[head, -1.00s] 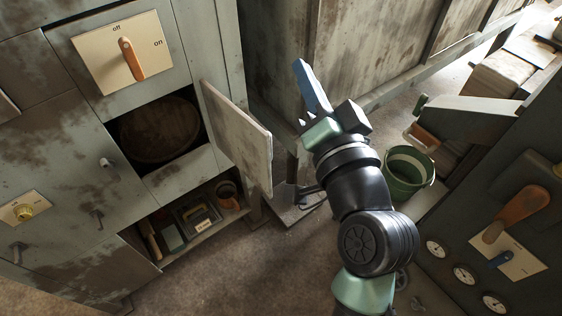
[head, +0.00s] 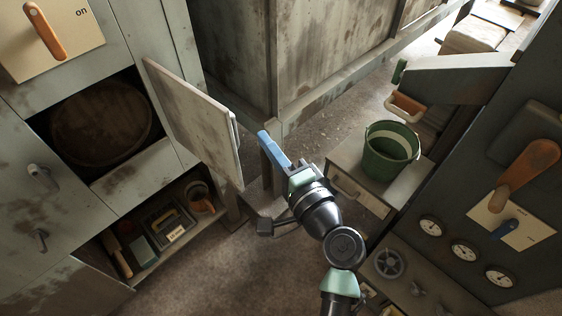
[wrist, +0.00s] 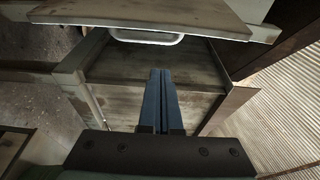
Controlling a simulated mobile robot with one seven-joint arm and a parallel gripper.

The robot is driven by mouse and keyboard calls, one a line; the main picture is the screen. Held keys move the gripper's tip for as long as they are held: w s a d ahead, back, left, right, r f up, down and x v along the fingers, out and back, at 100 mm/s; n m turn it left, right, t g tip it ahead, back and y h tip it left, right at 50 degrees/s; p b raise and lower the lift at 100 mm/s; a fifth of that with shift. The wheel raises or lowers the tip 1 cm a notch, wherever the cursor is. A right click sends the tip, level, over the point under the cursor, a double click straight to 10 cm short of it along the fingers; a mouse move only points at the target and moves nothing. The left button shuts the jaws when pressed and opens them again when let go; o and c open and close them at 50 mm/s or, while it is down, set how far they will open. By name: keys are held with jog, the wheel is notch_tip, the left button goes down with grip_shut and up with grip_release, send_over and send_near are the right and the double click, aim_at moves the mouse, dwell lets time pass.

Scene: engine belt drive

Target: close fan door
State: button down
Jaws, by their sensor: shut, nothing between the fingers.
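The fan door (head: 192,118) stands swung open on the grey cabinet at the left in the head view. It sticks out from the right side of a dark opening, where a large round shape (head: 100,120) shows. My gripper (head: 268,140) is to the right of the door's free edge, on its outer side, with a visible gap in the picture. Its blue fingers are shut and empty. In the wrist view the shut fingers (wrist: 160,98) point at a wooden box-like unit. A panel with a pale bar handle (wrist: 147,38) crosses the top; it looks like the door.
An orange-handled switch (head: 45,32) is above the opening. An open shelf (head: 150,265) below holds tools and a cup. A green bucket (head: 390,150) stands on a small cabinet at the right. A gauge panel (head: 490,225) is at the far right. Floor shows at the bottom middle.

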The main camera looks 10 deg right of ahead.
jog(key=shift+s+a, duration=0.3)
jog(key=shift+a, duration=0.6)
jog(key=shift+s+a, duration=0.25)
jog(key=shift+a, duration=0.65)
